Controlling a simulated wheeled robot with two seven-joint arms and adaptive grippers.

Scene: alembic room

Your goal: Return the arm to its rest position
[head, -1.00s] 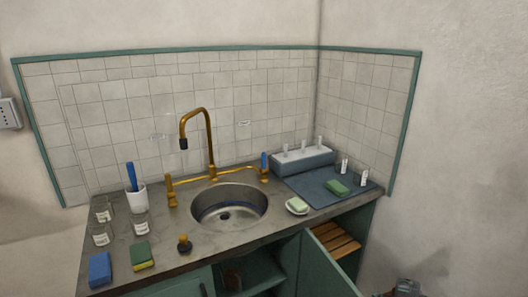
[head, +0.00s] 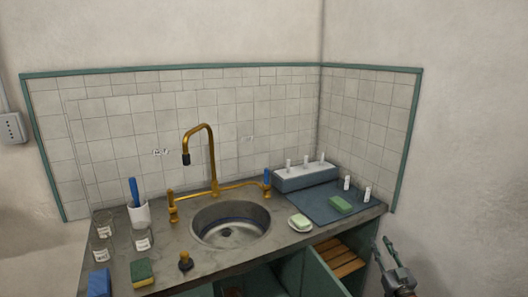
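My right gripper (head: 383,243) shows at the bottom right of the head view, in front of the white wall and to the right of the counter. Its two fingers point up and stand apart, with nothing seen between them. It touches nothing that I can see. The rest of my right arm is cut off by the bottom edge. My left gripper is out of view.
The counter (head: 165,250) with a round sink (head: 255,217) and brass tap (head: 212,165) lies left of my gripper. The green cabinet door (head: 322,277) hangs open close by. A dark mat (head: 318,209) and soap dish (head: 300,226) sit near the counter's right end.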

